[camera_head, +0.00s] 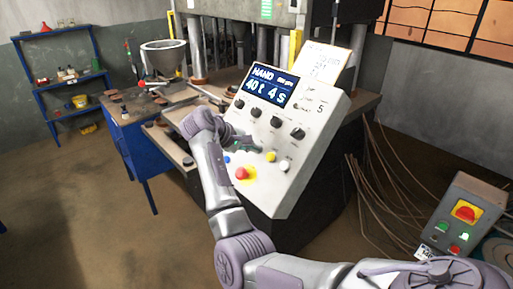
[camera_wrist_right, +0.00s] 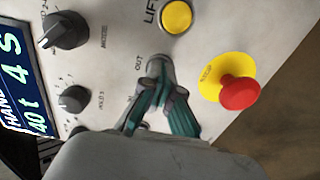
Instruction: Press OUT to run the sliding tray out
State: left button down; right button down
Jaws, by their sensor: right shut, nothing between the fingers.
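The OUT label (camera_wrist_right: 139,62) is printed on the sloping control panel (camera_head: 312,155). Beside it in the right wrist view is a round grey button (camera_wrist_right: 156,63), partly hidden by my fingertips. My right gripper (camera_wrist_right: 160,84) is shut and empty, its green-padded fingers together over the lower edge of that button; I cannot tell whether they touch it or whether it is pushed in. In the head view the right gripper (camera_head: 258,149) is low over the panel, below the knobs. The sliding tray cannot be made out for sure behind my arm. My left gripper is not in view.
The yellow LIFT button (camera_wrist_right: 176,17) and a red mushroom stop (camera_wrist_right: 240,93) on a yellow plate are close to the fingers. Several black knobs (camera_head: 276,122) and a display (camera_head: 266,86) reading HAND, 40 t, 4 s are above. A blue bench (camera_head: 139,150) stands left.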

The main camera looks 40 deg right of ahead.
jog(key=shift+p+v, duration=2)
jog(key=shift+v, duration=0.5)
jog(key=p+v, duration=0.1)
jog(key=v, duration=0.1)
jog(key=shift+s+a+r, duration=0.1)
jog(key=shift+a+r, duration=0.1)
